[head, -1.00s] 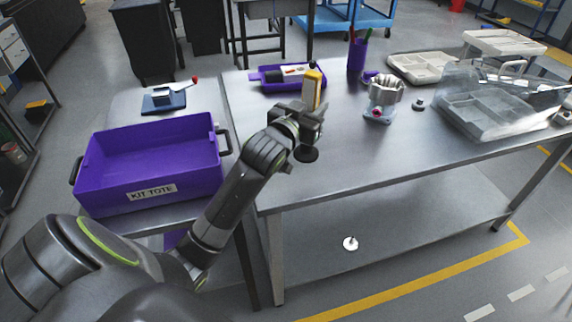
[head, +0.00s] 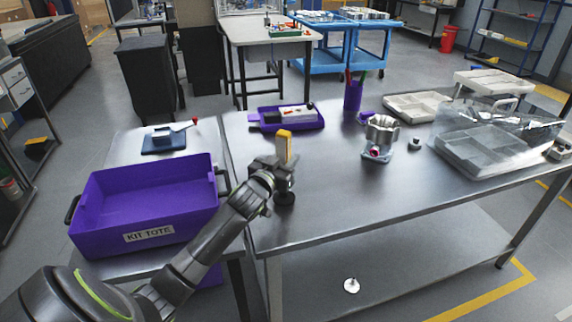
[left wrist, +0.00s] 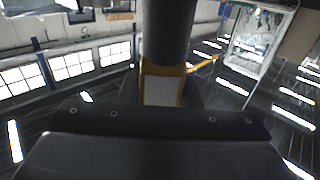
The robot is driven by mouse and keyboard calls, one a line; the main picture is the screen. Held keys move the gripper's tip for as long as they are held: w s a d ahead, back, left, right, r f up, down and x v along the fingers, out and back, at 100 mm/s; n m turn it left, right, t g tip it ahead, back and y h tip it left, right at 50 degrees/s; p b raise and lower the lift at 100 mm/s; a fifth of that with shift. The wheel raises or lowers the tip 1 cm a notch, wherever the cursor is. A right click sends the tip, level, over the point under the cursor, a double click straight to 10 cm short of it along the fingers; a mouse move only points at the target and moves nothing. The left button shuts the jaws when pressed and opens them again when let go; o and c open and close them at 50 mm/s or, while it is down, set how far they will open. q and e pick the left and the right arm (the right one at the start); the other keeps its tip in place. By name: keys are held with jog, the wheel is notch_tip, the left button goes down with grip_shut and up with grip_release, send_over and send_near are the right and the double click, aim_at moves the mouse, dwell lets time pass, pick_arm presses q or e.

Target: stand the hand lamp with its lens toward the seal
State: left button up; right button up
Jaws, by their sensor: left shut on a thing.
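The hand lamp (head: 285,147) is yellow, with a dark round part (head: 284,198) below. It is upright in my left gripper (head: 276,168), which is shut on it above the left part of the steel table. I cannot tell whether its lower end touches the table. In the left wrist view the lamp (left wrist: 160,91) shows as a yellow body with a pale panel and a dark cylinder, between the fingers. The silver housing (head: 381,133) stands to the right, with a small red ring (head: 376,152), perhaps the seal, on its front. Which way the lens faces is unclear. My right gripper is out of view.
A purple tray (head: 262,127) with small items and a purple cup (head: 353,97) stand behind. A clear-lidded case (head: 485,155) and pale trays are at the right. The purple kit tote (head: 145,237) is on the left. Table (head: 340,205) between lamp and housing is clear.

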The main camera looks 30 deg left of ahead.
pick_arm(q)
jog(key=shift+f, duration=0.75)
jog(key=o, duration=1.1)
jog(key=shift+f, duration=0.15)
jog(key=shift+r, duration=0.2)
jog(key=shift+s+f, duration=0.15)
jog(key=shift+s, duration=0.15)
jog(key=s, duration=0.3)
jog(key=s+b, duration=0.1)
jog(key=s, duration=0.3)
jog(key=s+d, duration=0.1)
jog(key=s, duration=0.3)
jog(key=shift+s, duration=0.2)
